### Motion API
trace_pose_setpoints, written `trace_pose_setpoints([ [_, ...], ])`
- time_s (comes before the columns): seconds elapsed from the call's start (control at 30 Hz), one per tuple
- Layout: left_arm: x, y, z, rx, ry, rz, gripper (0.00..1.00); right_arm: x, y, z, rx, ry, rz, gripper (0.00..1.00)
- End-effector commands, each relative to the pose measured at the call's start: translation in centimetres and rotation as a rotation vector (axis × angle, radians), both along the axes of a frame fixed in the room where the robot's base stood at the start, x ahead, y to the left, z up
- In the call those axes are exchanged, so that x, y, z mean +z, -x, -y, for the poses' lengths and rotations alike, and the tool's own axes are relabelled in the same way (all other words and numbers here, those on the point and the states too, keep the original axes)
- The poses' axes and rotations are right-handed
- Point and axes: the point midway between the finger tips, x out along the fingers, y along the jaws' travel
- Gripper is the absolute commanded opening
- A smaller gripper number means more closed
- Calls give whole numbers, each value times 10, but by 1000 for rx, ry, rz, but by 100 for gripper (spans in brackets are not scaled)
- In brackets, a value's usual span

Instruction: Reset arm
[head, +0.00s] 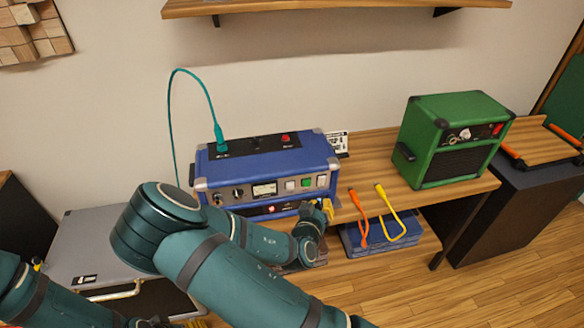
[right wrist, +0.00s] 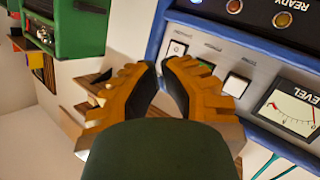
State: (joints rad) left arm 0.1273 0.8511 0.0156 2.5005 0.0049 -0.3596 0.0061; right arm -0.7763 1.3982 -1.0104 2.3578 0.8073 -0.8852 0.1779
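My right gripper (head: 325,208) is at the front of the blue amp (head: 262,168), near the lower right of its control panel. In the right wrist view its yellow-orange fingers (right wrist: 158,72) lean towards each other with a narrow gap between the tips and nothing held. White switches (right wrist: 237,85) and a level meter (right wrist: 290,110) on the amp's panel show beyond the fingers. I cannot tell whether the fingers touch the amp. My left arm enters at the lower left of the head view; its gripper is barely visible at the bottom edge.
A teal cable (head: 212,110) rises from the blue amp's top. A green amp (head: 450,140) stands on the wooden table at right. A grey case (head: 95,235) is at left, a shelf (head: 340,6) above.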

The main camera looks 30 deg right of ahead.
Motion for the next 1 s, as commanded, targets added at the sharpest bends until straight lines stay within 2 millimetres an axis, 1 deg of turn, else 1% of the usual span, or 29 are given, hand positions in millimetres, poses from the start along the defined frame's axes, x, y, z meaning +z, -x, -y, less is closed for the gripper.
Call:
trace_pose_setpoints([
  [0.17,0,1,0,-2,0,-2,57,0,0,0,0,0,0,0],
  [0.27,0,1,0,-2,0,-2,57,-13,7,1,-10,-32,-39,0],
  [0.37,0,1,0,-2,0,-2,57,-48,26,-1,-32,-122,-144,0],
  [0.4,0,1,0,-2,0,-2,57,-67,37,-5,-40,-178,-203,0],
  [0.47,0,1,0,-2,0,-2,57,-98,57,-17,-47,-283,-308,0],
  [0.5,0,1,0,-2,0,-2,57,-118,72,-29,-49,-365,-381,0],
  [0.57,0,1,0,-2,0,-2,57,-142,93,-52,-35,-490,-485,0],
  [0.6,0,1,0,-2,0,-2,57,-153,104,-70,-18,-570,-544,0],
  [0.67,0,1,0,-2,0,-2,57,-164,118,-97,17,-688,-621,0],
  [0.7,0,1,0,-2,0,-2,57,-167,126,-115,49,-763,-666,0],
  [0.77,0,1,0,-2,0,-2,57,-166,133,-142,104,-868,-720,0],
  [0.8,0,1,0,-2,0,-2,57,-162,136,-159,147,-930,-748,0],
  [0.9,0,1,0,-2,0,-2,57,-147,139,-191,256,-1047,-795,0],
  [1.0,0,1,0,-2,0,-2,57,-132,139,-212,351,-1115,-817,0],
])
